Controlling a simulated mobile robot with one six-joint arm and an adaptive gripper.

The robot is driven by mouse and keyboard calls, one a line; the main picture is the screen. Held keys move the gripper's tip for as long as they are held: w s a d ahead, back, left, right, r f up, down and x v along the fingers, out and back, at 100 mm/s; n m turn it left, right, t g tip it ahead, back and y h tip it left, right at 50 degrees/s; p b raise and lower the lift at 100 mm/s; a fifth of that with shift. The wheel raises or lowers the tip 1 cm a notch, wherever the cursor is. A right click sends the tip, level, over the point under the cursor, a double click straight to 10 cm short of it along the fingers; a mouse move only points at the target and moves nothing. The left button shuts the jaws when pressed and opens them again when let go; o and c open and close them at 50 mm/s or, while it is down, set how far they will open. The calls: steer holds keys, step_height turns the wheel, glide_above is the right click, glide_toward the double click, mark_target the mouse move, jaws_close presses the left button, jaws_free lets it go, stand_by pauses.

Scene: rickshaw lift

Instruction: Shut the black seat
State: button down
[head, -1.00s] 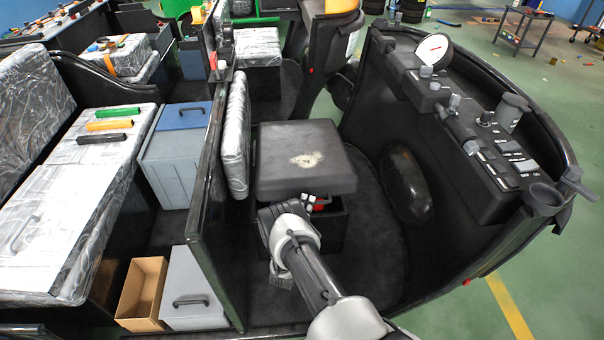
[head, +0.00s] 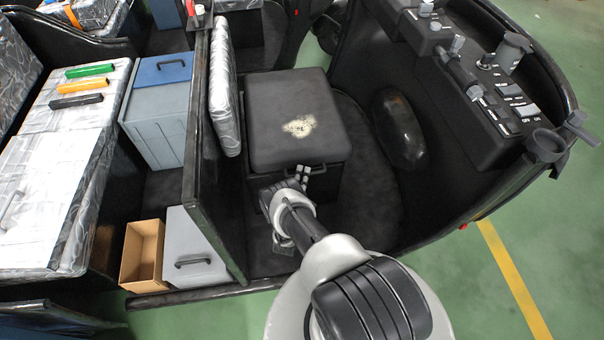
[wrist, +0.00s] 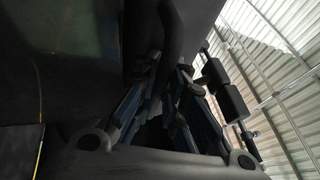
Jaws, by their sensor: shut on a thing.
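The black seat (head: 295,115), a square padded lid with a worn pale patch, lies level on its dark box (head: 325,185) in the head view. I see no gap between lid and box there. My gripper (head: 303,174) is at the seat's front edge, shut on the seat's dark handle (head: 318,168). In the wrist view my gripper's fingers (wrist: 165,105) close around the dark handle (wrist: 180,35). The seat's dark surface fills much of the left and top there. The inside of the box is hidden.
A dark partition (head: 205,150) with a wrapped cushion (head: 224,90) stands left of the seat. A curved console wall (head: 480,130) rises at right. A cardboard box (head: 143,255) and a grey box (head: 196,250) sit at lower left. Green floor (head: 520,240) is open at right.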

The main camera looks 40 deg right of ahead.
mark_target(302, 158)
steer(key=c, duration=1.9)
jaws_free()
steer(key=shift+f, duration=0.5)
steer(key=shift+r, duration=0.15)
step_height(302, 158, up, 10)
steer(key=shift+r, duration=0.1)
